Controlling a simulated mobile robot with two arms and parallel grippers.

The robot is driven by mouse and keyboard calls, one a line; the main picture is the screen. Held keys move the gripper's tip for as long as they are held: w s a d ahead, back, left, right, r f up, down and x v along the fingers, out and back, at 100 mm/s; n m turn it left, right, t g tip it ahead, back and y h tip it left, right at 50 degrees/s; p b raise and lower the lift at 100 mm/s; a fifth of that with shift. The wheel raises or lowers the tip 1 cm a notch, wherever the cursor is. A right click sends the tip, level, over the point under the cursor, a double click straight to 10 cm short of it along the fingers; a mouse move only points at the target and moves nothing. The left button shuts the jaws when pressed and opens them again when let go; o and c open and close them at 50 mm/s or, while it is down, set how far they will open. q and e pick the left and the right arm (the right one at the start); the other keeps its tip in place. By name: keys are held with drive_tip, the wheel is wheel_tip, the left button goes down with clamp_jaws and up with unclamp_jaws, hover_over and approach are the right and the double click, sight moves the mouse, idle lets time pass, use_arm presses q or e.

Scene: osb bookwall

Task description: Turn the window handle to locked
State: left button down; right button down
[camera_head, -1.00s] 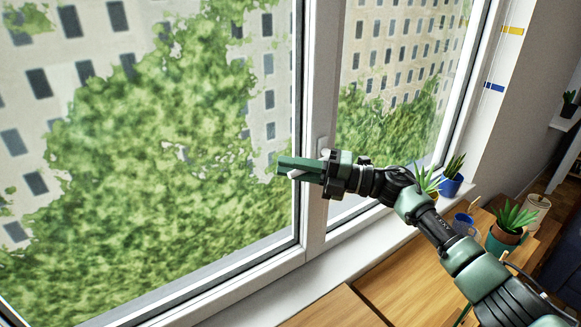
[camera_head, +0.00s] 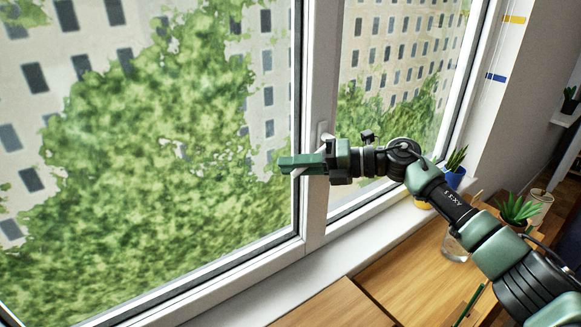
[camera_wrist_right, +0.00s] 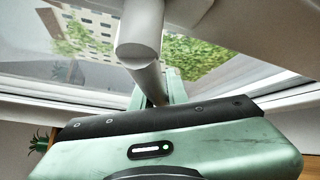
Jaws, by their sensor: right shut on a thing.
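The window handle (camera_head: 299,172) is white and sits on the window's middle upright. In the head view most of it is hidden behind my right gripper (camera_head: 286,164), and only its base plate (camera_head: 323,130) and a short pale end show. In the wrist view the handle (camera_wrist_right: 140,35) is a thick white neck with a lever (camera_wrist_right: 151,82) running down between the green fingers (camera_wrist_right: 155,97). My right gripper is shut on the lever, its fingers pointing left across the frame. The lever's exact angle is hard to tell. My left gripper is out of view.
The white window frame (camera_head: 314,215) and sill (camera_head: 265,305) run beside my right arm. Below the arm is a wooden top (camera_head: 400,275) with a glass jar (camera_head: 455,248) and potted plants (camera_head: 517,210). A blue pot (camera_head: 455,176) stands on the sill at right.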

drive_tip(key=shift+w+d+f+n+h+b, duration=0.15)
drive_tip(key=shift+d+f+n+h+b, duration=0.1)
drive_tip(key=shift+f+n+h+b, duration=0.25)
drive_tip(key=shift+w+d+f+n+h+b, duration=0.2)
drive_tip(key=shift+f+n+h+b, duration=0.1)
drive_tip(key=shift+f+h, duration=0.3)
drive_tip(key=shift+f, duration=0.1)
drive_tip(key=c, duration=1.4)
unclamp_jaws()
drive_tip(key=shift+b+v, duration=1.65)
drive_tip(key=shift+v, duration=2.2)
